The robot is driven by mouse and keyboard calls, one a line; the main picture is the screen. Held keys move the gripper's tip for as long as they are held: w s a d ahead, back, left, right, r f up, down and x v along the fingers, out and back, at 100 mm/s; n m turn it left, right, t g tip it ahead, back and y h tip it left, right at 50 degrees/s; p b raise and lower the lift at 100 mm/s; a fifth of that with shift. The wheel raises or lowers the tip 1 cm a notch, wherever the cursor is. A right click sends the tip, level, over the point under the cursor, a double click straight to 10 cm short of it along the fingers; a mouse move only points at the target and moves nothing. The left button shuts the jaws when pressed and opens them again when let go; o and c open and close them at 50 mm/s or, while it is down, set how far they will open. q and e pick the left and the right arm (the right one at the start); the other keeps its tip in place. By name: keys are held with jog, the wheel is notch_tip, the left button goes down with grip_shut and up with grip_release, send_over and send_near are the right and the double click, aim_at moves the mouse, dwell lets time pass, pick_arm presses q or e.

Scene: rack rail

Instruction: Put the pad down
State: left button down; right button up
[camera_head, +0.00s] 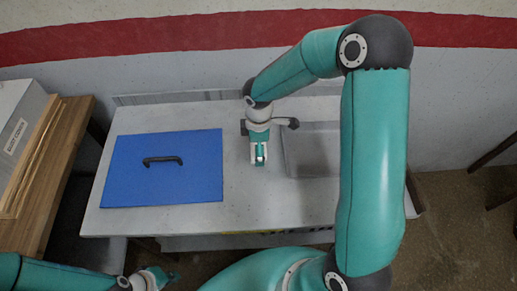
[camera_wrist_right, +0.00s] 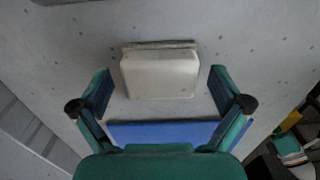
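The pad, a pale block with a grey layer along its far edge, shows in the right wrist view (camera_wrist_right: 160,74) over the grey table top. My right gripper (camera_wrist_right: 160,90) has its fingers spread on both sides of it, with a gap visible at each side. In the head view, this gripper (camera_head: 260,155) points down over the middle of the table, and pale edges show around its teal finger. Whether the pad touches the table is hard to tell. My left gripper (camera_head: 165,278) is low at the bottom left, away from the table top; its finger opening is unclear.
A blue panel (camera_head: 190,185) with a black handle (camera_head: 162,160) lies on the left of the table (camera_head: 245,205). A shallow grey tray (camera_head: 310,155) is on the right, partly behind my right arm. A labelled box (camera_head: 22,125) stands on a wooden surface at far left.

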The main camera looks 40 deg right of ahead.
jog(key=c, duration=1.2)
jog(key=shift+r, duration=0.15)
